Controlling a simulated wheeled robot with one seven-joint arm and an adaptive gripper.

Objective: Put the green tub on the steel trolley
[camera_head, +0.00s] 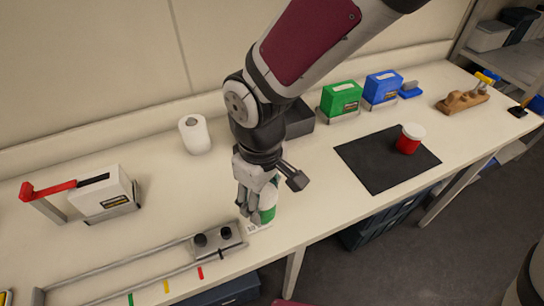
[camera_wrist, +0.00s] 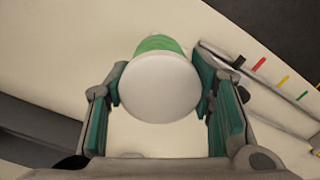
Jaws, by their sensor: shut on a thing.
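The green tub (camera_head: 268,206) is at the bench's front edge in the head view, partly hidden behind my gripper (camera_head: 262,198). In the wrist view my gripper's two teal-padded fingers are shut on opposite sides of the tub, close to its round white lid (camera_wrist: 160,90). A strip of its green side (camera_wrist: 159,43) shows beyond the lid. I cannot tell whether its base touches the bench. No steel trolley is clearly identifiable; a grey metal shelf unit (camera_head: 482,57) stands at the far right.
A railed fixture with black knobs (camera_head: 218,240) lies left of the tub. A red tub with a white lid (camera_head: 410,138) stands on a black mat (camera_head: 372,176) to the right. A white roll (camera_head: 195,135), green box (camera_head: 341,97) and blue box (camera_head: 382,87) stand behind. Bare bench lies between.

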